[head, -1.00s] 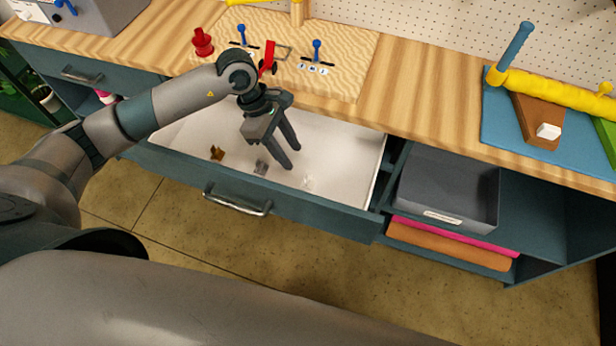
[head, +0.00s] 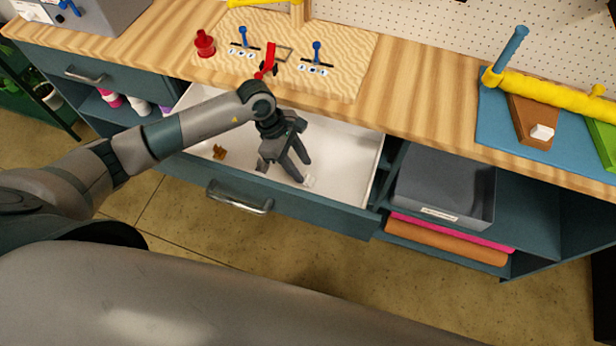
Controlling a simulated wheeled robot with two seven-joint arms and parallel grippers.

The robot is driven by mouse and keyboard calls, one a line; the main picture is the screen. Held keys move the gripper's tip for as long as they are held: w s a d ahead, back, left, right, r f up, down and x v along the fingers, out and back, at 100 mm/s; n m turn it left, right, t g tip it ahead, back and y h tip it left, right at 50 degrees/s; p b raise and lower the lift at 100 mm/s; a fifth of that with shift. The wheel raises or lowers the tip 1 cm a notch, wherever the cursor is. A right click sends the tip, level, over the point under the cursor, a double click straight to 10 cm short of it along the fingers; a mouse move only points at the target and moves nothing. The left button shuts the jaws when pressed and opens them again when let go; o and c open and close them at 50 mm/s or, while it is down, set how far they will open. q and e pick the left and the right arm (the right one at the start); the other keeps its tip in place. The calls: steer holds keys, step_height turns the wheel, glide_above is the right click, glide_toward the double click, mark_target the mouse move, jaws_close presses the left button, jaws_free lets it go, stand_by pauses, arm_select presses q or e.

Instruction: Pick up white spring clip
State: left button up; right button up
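A small white spring clip (head: 310,181) lies on the floor of the open white drawer (head: 345,150), in its front right part. It is small and pale against the drawer floor, so its shape is hard to make out. My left gripper (head: 304,171) reaches down into the drawer with its fingers apart and empty. Its fingertips are just left of and above the white clip in the picture; I cannot tell whether they touch it. My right gripper is not in view.
A brown clip (head: 219,152) and a partly hidden grey clip (head: 262,165) lie left of the gripper in the drawer. The drawer front with its handle (head: 240,197) bounds it. The wooden worktop (head: 420,110) overhangs behind. A grey bin (head: 445,185) sits on the right shelf.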

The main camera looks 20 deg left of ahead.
mark_target(306, 175)
arm_select(q)
steer(key=p+x, duration=0.1)
steer(key=x, duration=0.2)
steer(key=shift+w, duration=0.1)
steer(key=shift+d+f+p, duration=0.15)
steer(key=shift+f+p, duration=0.15)
steer(key=shift+f, duration=0.15)
jaws_close()
